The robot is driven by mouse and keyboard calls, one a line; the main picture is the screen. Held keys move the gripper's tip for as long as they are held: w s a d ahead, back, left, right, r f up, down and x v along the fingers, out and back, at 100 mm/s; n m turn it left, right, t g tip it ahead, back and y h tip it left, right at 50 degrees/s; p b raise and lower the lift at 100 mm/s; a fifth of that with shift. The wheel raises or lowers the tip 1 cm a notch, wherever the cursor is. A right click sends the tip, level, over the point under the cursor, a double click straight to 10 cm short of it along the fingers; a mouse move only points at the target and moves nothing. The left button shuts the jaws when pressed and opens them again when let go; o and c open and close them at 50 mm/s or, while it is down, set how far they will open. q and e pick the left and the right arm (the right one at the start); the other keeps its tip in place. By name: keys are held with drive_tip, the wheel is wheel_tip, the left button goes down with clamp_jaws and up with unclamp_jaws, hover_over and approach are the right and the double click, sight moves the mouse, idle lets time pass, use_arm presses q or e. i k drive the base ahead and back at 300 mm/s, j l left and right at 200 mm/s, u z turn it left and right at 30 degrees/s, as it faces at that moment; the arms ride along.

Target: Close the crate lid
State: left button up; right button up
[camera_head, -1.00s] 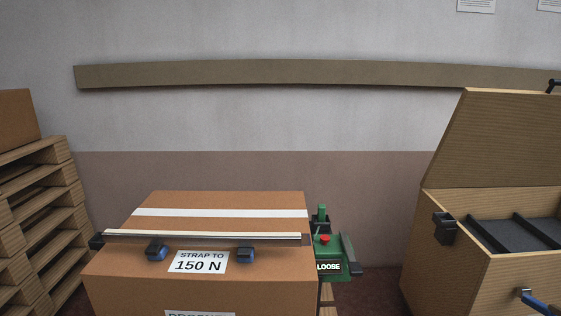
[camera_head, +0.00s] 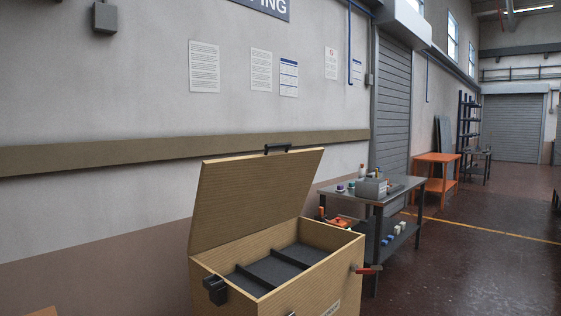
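The wooden crate (camera_head: 318,279) stands at the bottom middle of the head view. Its lid (camera_head: 255,198) is open, standing up and leaning back along the far side. A dark handle (camera_head: 277,148) sits on the lid's top edge. The inside shows dark grey lining with black dividers. A black fitting (camera_head: 215,291) is on the crate's left corner, and a small dark fitting with a reddish part (camera_head: 367,269) sticks out at its right side. The crate's bottom is cut off by the frame. Neither of my grippers is in view.
A grey metal table (camera_head: 375,190) with small items stands just right of the crate. An orange table (camera_head: 436,170) is farther back. The wall with a wooden rail (camera_head: 110,152) runs behind the crate. The floor (camera_head: 470,270) at the right is open.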

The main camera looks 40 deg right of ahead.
sight(237, 198)
drive_tip(key=z, duration=1.25)
drive_tip(key=u, duration=0.65)
drive_tip(key=i+l+u, duration=0.15)
drive_tip(key=l+u, duration=0.2)
drive_tip(key=i+l+u, duration=0.15)
drive_tip(key=l+u, duration=0.25)
drive_tip(key=i+l+u, duration=0.2)
drive_tip(key=l, duration=0.25)
drive_tip(key=l+u, duration=0.2)
drive_tip(key=l, duration=0.25)
drive_tip(key=l+u, duration=0.15)
drive_tip(key=l, duration=1.1)
drive_tip(key=i+l+u, duration=0.15)
drive_tip(key=l, duration=0.6)
